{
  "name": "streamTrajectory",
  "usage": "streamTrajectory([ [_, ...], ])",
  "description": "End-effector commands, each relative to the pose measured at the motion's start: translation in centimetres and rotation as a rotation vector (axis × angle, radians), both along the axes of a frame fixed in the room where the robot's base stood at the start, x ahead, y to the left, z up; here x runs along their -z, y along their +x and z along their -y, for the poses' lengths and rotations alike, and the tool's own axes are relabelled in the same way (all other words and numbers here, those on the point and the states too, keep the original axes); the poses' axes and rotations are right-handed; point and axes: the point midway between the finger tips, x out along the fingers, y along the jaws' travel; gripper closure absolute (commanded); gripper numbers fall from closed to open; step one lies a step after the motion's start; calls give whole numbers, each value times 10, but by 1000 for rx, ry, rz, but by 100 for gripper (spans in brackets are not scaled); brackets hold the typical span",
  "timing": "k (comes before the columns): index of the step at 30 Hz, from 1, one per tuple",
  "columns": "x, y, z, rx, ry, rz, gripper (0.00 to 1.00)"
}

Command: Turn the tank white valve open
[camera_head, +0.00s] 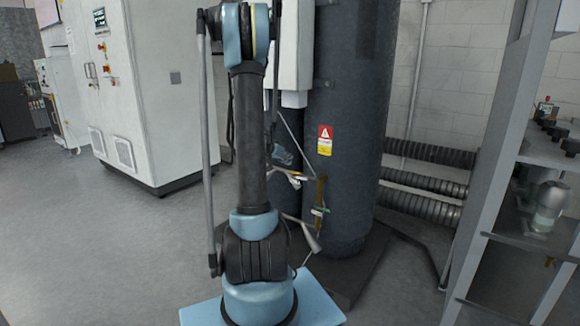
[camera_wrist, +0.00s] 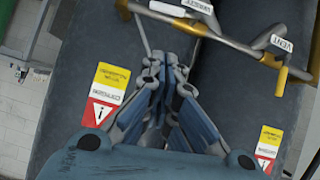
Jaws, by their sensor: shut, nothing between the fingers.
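The dark grey tank (camera_head: 350,95) stands upright behind my arm. Brass pipework with pale fittings (camera_head: 318,212) shows low on its front, partly hidden by my arm. In the wrist view, a brass pipe (camera_wrist: 235,43) crosses the top, with white tag-like pieces (camera_wrist: 281,43) on it, one reading VENT. I cannot tell which white piece is the valve handle. My gripper (camera_wrist: 168,62) is shut and empty. Its fingertips point toward the pipe and appear just short of it, overlapping the dark tank surface. In the head view my gripper is mostly hidden behind my arm.
Yellow, red and white warning labels (camera_wrist: 108,88) are on the tank surface. A grey metal rack (camera_head: 490,165) stands at the right, with black corrugated hoses (camera_head: 425,180) behind it. A white cabinet (camera_head: 150,90) stands at the left. The grey floor (camera_head: 90,240) at left is clear.

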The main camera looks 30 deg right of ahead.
Motion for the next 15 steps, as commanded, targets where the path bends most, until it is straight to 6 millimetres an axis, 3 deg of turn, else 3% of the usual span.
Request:
streamTrajectory([
  [15, 39, 24, 54, 2, 0, 0, 100],
])
